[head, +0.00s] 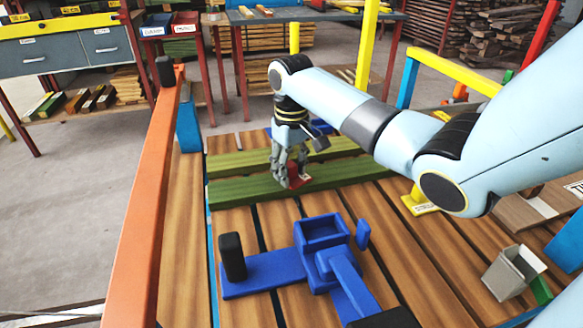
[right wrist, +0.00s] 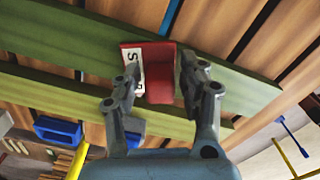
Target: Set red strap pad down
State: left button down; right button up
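The red strap pad (right wrist: 161,75) is a small red block with a flat plate and a white lettered label (right wrist: 133,70). It also shows low at my right gripper in the head view (head: 299,178), over the front green plank (head: 235,188), and seems to rest on it. My right gripper (right wrist: 158,75) points down with a finger on each side of the block. Narrow gaps show between the fingers and the block, so the gripper looks open around it. In the head view the fingers (head: 283,176) partly hide the pad. My left gripper is not in view.
A blue fixture (head: 262,272) with a black post (head: 232,256) stands in front on the wooden deck. An orange rail (head: 146,210) runs along the left. A grey open box (head: 512,270) and a yellow piece (head: 418,203) are to the right. Bare deck boards lie between.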

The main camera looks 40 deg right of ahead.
aim_at(291, 165)
jog(key=shift+o, duration=0.5)
jog(key=shift+r, duration=0.1)
notch_tip(291, 165, up, 12)
jog(key=p, duration=0.2)
jog(key=shift+p, duration=0.4)
